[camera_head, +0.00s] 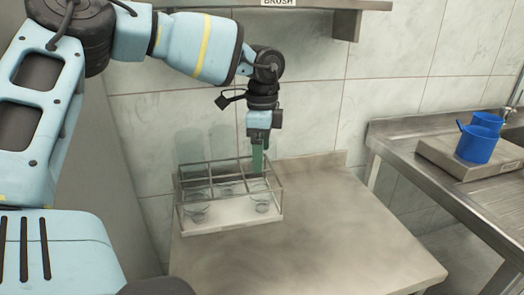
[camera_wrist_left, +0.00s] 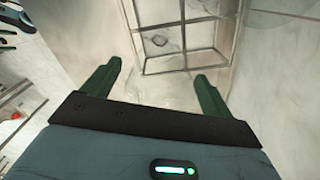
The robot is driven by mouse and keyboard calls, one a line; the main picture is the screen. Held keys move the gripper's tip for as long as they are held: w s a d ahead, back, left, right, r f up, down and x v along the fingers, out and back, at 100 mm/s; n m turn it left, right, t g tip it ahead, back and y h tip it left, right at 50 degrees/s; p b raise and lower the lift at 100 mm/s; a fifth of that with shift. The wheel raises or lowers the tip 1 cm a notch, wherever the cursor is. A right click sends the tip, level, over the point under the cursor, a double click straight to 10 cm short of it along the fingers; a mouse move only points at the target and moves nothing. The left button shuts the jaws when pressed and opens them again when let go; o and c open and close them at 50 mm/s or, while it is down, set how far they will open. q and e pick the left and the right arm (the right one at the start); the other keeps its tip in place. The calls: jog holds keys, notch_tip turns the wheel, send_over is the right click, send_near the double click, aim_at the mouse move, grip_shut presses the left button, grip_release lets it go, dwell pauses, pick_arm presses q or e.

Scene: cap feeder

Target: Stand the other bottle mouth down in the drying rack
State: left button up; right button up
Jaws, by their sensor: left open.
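The drying rack (camera_head: 232,221), a wire frame with several compartments on a pale base, stands on the table's back left; it also shows beyond my fingers in the wrist view (camera_wrist_left: 180,24). Clear round shapes (camera_head: 197,212) and (camera_head: 262,204) sit low in the rack; whether they are bottle parts I cannot tell. Two faint greenish see-through shapes (camera_head: 191,147) and (camera_head: 221,142) rise behind its left half, possibly bottles. My left gripper (camera_head: 258,163) points down at the rack's back right. Its fingers (camera_wrist_left: 155,85) are open with nothing clearly seen between them.
The steel table (camera_head: 320,235) is bare in front and right of the rack. A shelf (camera_head: 330,5) marked BRUSH hangs above. At right, blue jugs (camera_head: 477,145) stand on and behind a raised platform (camera_head: 460,163) on a steel counter (camera_head: 420,160).

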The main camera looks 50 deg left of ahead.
pick_arm(q)
notch_tip(320, 180, up, 7)
jog(key=shift+r, duration=0.2)
dwell(0.4)
